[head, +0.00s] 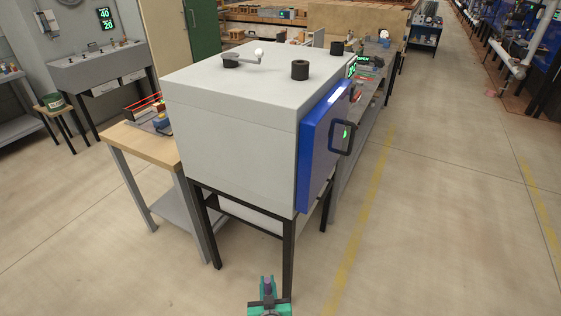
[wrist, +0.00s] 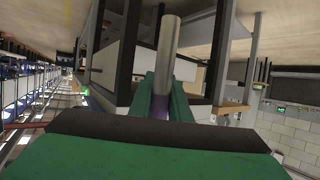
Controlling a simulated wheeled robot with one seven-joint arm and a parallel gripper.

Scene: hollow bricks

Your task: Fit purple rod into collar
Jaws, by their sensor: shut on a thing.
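My teal gripper (head: 268,298) is at the bottom edge of the head view, in front of the legs of a grey cabinet's stand. It is shut on the purple rod (head: 267,283), whose purple part shows small between the jaws. In the wrist view, the green fingers (wrist: 163,88) grip the rod's purple part (wrist: 160,106). A long grey metal shaft (wrist: 169,45) of the rod sticks out past the fingertips. I cannot make out the collar in either view.
A grey cabinet (head: 230,130) with a blue door (head: 318,150) stands on a black frame (head: 289,255) just ahead. A wooden-topped bench (head: 140,143) is to its left. A long workbench (head: 360,110) runs behind it. The floor to the right (head: 450,220) is clear.

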